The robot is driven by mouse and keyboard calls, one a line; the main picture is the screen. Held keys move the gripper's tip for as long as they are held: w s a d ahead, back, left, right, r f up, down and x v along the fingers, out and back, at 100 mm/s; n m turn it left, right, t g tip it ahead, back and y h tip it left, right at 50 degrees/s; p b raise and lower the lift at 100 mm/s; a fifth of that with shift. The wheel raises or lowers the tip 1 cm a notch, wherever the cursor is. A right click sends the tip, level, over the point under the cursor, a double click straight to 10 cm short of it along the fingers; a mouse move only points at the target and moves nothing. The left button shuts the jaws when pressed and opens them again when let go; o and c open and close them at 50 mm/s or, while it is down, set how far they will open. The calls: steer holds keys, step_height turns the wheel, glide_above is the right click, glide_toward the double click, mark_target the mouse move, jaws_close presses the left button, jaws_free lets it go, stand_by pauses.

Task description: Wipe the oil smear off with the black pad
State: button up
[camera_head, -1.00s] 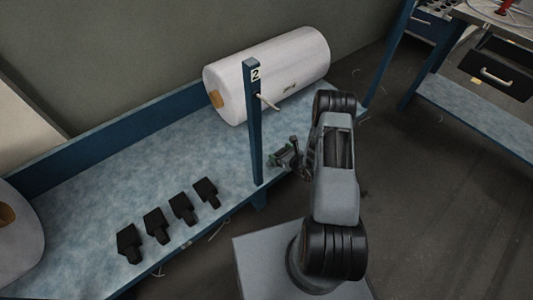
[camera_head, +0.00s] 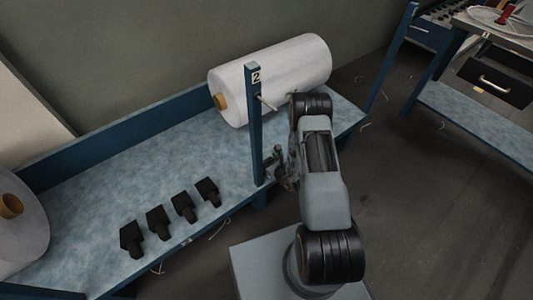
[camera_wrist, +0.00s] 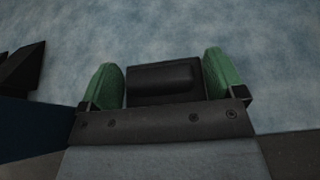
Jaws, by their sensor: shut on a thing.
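My gripper (camera_head: 273,166) is low over the bench, close to the right side of the blue post. In the wrist view its green fingers (camera_wrist: 163,75) are shut on a black pad (camera_wrist: 160,82), one finger on each side. The pad's underside is hidden. Several other black blocks with stubs (camera_head: 184,207) lie in a row on the bench. I cannot make out an oil smear in either current view. My arm covers part of the bench and the lower right of the white roll.
The blue-grey bench (camera_head: 100,195) holds the white roll (camera_head: 285,70) at its back. The blue post (camera_head: 255,125), marked 2 and with a peg, stands at its front edge. Another roll (camera_head: 20,235) is at the left. A drawer cabinet (camera_head: 490,75) stands at the right.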

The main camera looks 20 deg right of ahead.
steer(key=shift+d+r+p, duration=0.15)
steer(key=shift+r+p, duration=1.9)
steer(key=shift+r, duration=1.15)
